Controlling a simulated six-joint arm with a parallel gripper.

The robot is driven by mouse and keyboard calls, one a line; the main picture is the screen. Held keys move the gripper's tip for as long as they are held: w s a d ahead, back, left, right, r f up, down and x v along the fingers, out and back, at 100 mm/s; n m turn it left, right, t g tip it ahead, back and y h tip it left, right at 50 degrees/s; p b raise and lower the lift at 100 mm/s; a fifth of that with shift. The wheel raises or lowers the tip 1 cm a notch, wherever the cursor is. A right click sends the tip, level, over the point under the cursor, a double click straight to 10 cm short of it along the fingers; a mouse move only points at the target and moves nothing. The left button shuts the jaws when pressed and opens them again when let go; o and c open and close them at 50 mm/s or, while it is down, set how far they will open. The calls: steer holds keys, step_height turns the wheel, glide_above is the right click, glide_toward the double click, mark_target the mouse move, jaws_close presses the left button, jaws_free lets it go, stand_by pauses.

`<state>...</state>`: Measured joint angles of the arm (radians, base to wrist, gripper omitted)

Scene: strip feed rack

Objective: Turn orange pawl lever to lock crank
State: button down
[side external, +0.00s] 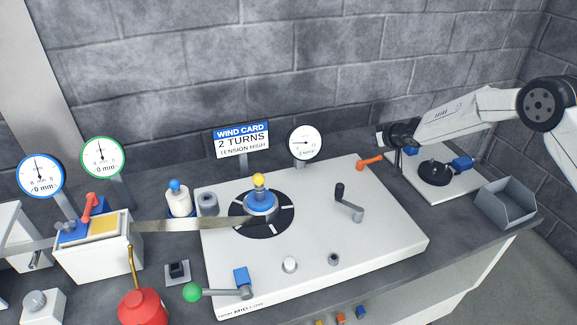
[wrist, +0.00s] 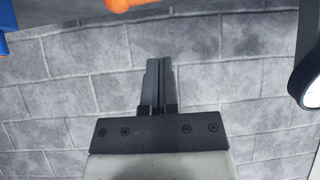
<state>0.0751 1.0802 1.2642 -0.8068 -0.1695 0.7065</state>
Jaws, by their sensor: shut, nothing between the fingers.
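The orange pawl lever (side external: 370,161) is at the back right edge of the white panel (side external: 400,245) in the side external view. Its orange end (wrist: 128,4) is cut off by the top edge of the wrist view. The crank (side external: 349,205), grey with a black knob, stands on the panel in front of the lever. My gripper (side external: 398,166) is just right of the lever and looks apart from it, fingers pointing down. In the wrist view my gripper (wrist: 159,62) has its fingers together, with nothing between them.
A round tension gauge (side external: 303,142) stands behind the panel, left of the lever. A blue hub with a yellow knob (side external: 258,180) is on the panel. A white plate with a black disc (side external: 436,173) and a grey bin (side external: 506,202) are to the right. A brick wall (side external: 330,60) is behind.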

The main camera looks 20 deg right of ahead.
steer(key=shift+s+f, duration=0.35)
steer(key=shift+f, duration=0.6)
steer(key=shift+s+f, duration=0.3)
steer(key=shift+f, duration=0.6)
